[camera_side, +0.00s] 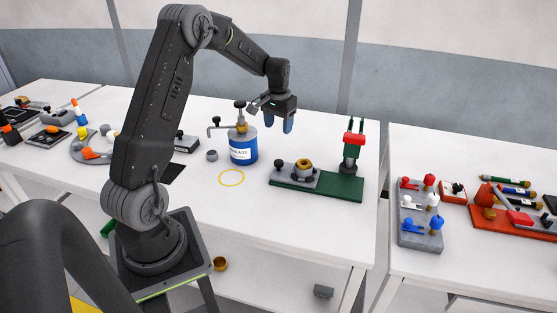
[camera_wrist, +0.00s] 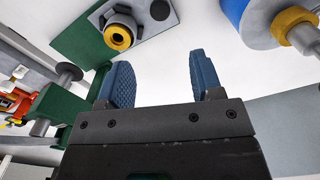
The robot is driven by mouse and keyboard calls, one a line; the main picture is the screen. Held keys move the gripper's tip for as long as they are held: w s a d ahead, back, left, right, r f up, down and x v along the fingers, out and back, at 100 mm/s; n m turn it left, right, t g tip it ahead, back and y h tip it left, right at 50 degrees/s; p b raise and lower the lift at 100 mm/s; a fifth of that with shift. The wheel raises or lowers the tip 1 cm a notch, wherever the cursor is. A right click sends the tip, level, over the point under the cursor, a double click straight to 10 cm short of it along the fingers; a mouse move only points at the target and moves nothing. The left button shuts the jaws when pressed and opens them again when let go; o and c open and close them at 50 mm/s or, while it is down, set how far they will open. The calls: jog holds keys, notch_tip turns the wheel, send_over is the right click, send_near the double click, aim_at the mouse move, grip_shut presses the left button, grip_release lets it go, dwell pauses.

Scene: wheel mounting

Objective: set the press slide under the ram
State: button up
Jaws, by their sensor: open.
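The press slide (camera_side: 314,181) is a grey plate with a brass-coloured ring and a black knob. It lies on the left part of the green press base (camera_side: 345,188), left of the ram (camera_side: 350,160) and apart from it. The press head is red and green. The slide also shows at the top of the wrist view (camera_wrist: 102,17), its knob to the right of the ring. My gripper (camera_side: 288,123) is open and empty, with blue fingers, above and behind the slide. In the wrist view its fingers (camera_wrist: 160,80) have nothing between them.
A blue grease can (camera_side: 243,150) with a brass and black top stands left of the press. A yellow ring mark (camera_side: 231,177) lies in front of it on the white table. A second table at right holds a grey block (camera_side: 420,235) with coloured parts.

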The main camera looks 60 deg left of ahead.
aim_at(279, 162)
notch_tip(279, 162, down, 14)
jog(key=shift+r, duration=0.2)
jog(key=shift+c, duration=0.3)
grip_shut()
dwell(0.5)
